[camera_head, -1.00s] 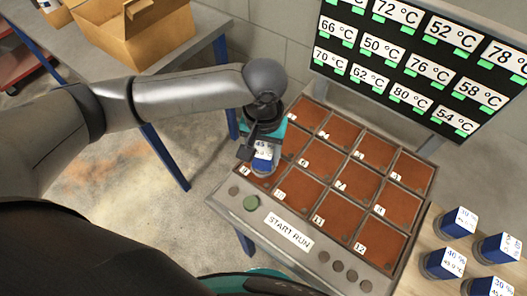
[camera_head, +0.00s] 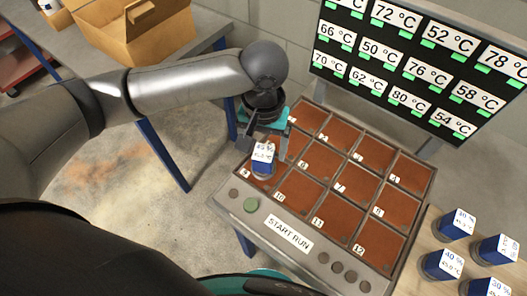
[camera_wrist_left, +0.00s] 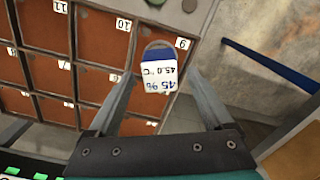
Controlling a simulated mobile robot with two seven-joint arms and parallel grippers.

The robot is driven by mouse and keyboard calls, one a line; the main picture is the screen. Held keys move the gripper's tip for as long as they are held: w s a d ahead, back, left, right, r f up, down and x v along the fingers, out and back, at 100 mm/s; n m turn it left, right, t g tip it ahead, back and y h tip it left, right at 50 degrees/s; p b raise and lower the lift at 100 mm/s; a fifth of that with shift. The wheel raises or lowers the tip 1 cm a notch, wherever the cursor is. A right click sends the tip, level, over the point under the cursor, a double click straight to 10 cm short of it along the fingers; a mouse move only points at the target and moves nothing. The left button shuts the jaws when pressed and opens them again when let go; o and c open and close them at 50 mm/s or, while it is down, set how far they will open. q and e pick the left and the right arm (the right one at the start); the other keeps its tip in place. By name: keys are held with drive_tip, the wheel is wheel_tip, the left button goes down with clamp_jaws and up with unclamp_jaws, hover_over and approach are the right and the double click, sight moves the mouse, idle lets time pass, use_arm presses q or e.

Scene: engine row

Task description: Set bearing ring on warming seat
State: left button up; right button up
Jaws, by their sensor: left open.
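The piece with a blue block and a white label reading 45 % and 45.0 °C (camera_head: 263,158) stands on the warming seat numbered 9 (camera_head: 247,182), at the front left of the seat panel. In the left wrist view the same labelled piece (camera_wrist_left: 157,72) shows with a grey rounded base on the brown seat. My left gripper (camera_head: 264,142) is open just above the piece. In the left wrist view its fingers (camera_wrist_left: 161,82) stand apart on both sides of the label, with gaps. My right gripper is not in view.
Several similar labelled pieces (camera_head: 458,224) stand on a wooden surface at the right. A temperature board (camera_head: 420,65) rises behind the panel. The START RUN label (camera_head: 289,233) and a green button (camera_head: 251,204) lie along the front edge. Other seats look empty.

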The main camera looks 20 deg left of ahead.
use_arm(q)
wheel_tip(320, 180, up, 8)
drive_tip(key=p, duration=0.1)
drive_tip(key=shift+r, duration=0.25)
